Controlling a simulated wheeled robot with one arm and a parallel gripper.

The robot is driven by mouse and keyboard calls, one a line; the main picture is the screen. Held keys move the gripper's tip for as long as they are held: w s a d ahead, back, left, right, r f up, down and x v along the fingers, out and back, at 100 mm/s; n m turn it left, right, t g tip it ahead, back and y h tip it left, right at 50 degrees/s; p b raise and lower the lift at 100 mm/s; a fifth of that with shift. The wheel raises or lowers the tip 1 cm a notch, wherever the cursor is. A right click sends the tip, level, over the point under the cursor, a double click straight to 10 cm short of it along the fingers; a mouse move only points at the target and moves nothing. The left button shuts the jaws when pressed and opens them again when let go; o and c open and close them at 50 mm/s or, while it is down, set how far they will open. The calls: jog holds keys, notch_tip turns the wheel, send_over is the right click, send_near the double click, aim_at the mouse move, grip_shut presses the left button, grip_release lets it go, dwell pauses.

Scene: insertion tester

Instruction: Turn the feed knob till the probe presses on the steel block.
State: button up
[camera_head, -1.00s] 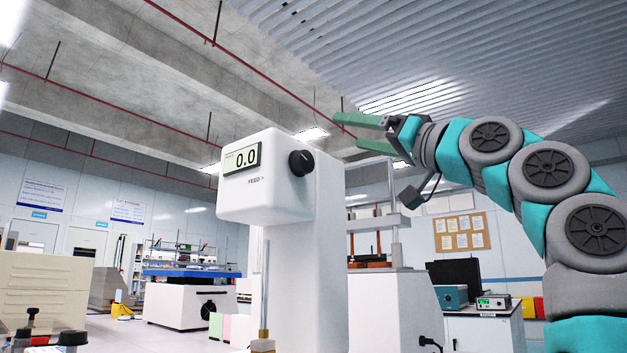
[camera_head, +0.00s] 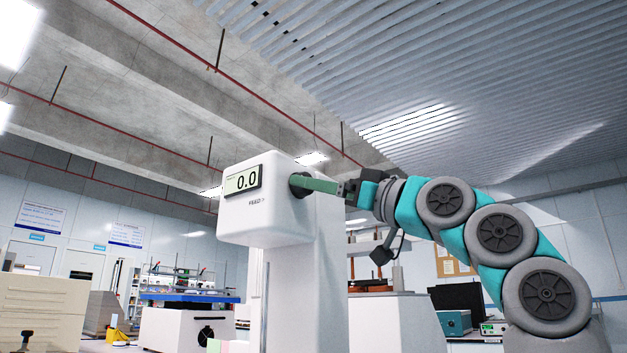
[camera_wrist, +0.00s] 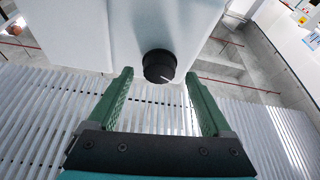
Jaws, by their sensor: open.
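The feed knob (camera_wrist: 159,66) is a black round knob with a white pointer line on the white tester head. In the head view the knob (camera_head: 296,185) is partly hidden behind my gripper's green fingers. My gripper (camera_head: 308,182) is open, with its fingertips at the knob. In the wrist view my gripper (camera_wrist: 157,76) has one finger on each side of the knob, with a gap on both sides. The display (camera_head: 243,180) on the tester head (camera_head: 265,212) reads 0.0. The probe tip and the steel block are not in view.
A second white machine (camera_head: 397,318) stands behind the tester at right. A blue-topped bench machine (camera_head: 188,322) stands at back left, and a beige box (camera_head: 38,312) at near left. Open air surrounds the tester head above.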

jog(key=shift+x, duration=0.75)
jog(key=shift+f, duration=0.1)
jog(key=shift+c, duration=0.3)
grip_shut()
jog(key=shift+s+m+t+h+b, duration=0.1)
jog(key=shift+m+t+h+b, duration=0.45)
jog(key=shift+m, duration=0.9)
jog(key=shift+m+t+h+b, duration=0.45)
jog(key=shift+m+t, duration=0.2)
jog(key=shift+m, duration=0.8)
jog(key=shift+o, duration=0.3)
grip_release()
